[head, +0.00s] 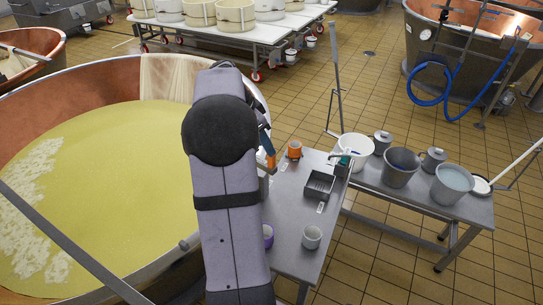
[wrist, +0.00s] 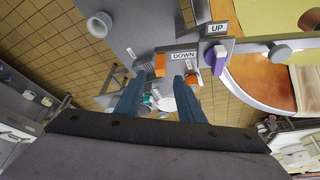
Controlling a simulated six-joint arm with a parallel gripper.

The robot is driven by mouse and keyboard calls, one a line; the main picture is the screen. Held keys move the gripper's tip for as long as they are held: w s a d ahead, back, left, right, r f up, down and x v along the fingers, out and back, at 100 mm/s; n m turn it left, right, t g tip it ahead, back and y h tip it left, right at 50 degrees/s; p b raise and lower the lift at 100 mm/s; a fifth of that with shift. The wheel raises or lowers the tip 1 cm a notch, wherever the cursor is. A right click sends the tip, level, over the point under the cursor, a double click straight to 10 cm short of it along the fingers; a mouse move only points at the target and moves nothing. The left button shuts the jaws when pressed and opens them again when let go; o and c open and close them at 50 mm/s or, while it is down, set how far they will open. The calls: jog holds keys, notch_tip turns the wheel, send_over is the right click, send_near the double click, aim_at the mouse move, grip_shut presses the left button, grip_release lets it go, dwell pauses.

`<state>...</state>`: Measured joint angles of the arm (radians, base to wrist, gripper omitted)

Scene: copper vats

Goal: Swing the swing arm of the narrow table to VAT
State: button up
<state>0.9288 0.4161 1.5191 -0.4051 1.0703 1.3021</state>
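The narrow table (head: 290,205) is a grey metal top beside the large copper vat (head: 262,105), which holds pale yellow liquid. My gripper (wrist: 162,74) is open over the table in the wrist view, its two blue fingers apart with nothing clearly held. In the head view my arm hides most of it. Between and beyond the fingers lie an orange block (wrist: 160,65), a second orange piece (wrist: 192,80) and a DOWN label (wrist: 183,55). A purple piece (wrist: 219,62) sits near an UP label (wrist: 217,28). I cannot single out the swing arm or a VAT label.
The table carries an orange cup (head: 294,149), a dark tray (head: 319,185) and a pale cup (head: 312,236). A bench (head: 420,207) with several buckets stands to the right. A tall upright rod (head: 336,80) rises behind the table.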

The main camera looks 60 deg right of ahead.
jog(key=shift+p+x, duration=1.35)
jog(key=shift+x, duration=2.35)
jog(key=shift+r, duration=0.1)
jog(key=shift+c, duration=0.3)
jog(key=shift+d, duration=0.1)
grip_shut()
